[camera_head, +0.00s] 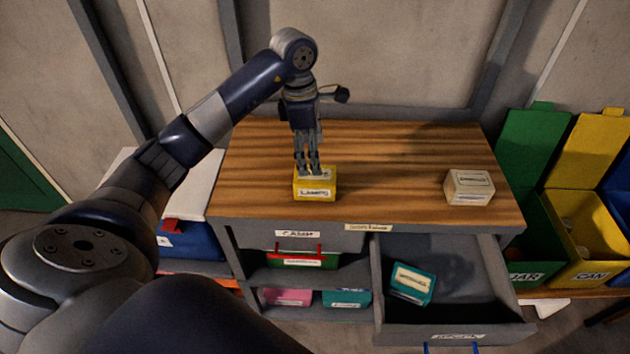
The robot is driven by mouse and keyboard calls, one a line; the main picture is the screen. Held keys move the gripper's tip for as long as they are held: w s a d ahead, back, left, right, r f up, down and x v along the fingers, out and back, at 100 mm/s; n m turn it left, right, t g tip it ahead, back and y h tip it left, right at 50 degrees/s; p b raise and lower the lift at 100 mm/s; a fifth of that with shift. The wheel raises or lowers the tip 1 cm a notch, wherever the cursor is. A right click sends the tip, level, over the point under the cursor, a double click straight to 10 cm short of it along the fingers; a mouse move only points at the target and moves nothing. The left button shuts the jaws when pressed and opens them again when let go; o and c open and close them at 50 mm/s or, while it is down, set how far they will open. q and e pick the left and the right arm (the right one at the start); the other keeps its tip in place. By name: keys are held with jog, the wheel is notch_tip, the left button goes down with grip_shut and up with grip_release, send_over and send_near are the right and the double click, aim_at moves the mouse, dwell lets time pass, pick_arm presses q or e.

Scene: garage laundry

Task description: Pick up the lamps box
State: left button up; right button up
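The yellow lamps box (314,189), with a white label reading LAMPS on its front, stands upright on the wooden top of the workbench (400,150), near the front edge. My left gripper (308,169) points straight down at the box from above. Its fingertips are at the top face of the box, toward its back. The fingers look close together, and I cannot tell whether they touch or grip the box. My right gripper is not in view.
A cream box (469,187) stands at the right of the bench top. Below, an open drawer (495,330) holds a teal box (411,283). Shelves hold pink (287,297) and other boxes. Green and yellow (590,240) bins stand at right. The middle of the top is clear.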

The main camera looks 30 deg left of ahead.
aim_at(315, 179)
pick_arm(q)
jog(key=f, duration=0.3)
jog(key=shift+w+d+f, duration=0.1)
jog(key=shift+d+f, duration=0.05)
jog(key=shift+d, duration=0.05)
jog(key=shift+d+f+p, duration=0.1)
jog(key=shift+f+p, duration=0.4)
jog(key=shift+p, duration=0.15)
jog(key=f, duration=0.1)
jog(key=f+p, duration=0.1)
jog(key=f, duration=0.1)
jog(key=shift+s+d+f, duration=0.2)
jog(key=shift+d, duration=0.05)
jog(key=shift+w+f+p, duration=0.1)
jog(key=shift+f+p, duration=0.2)
jog(key=shift+f, duration=0.15)
jog(key=c, duration=1.2)
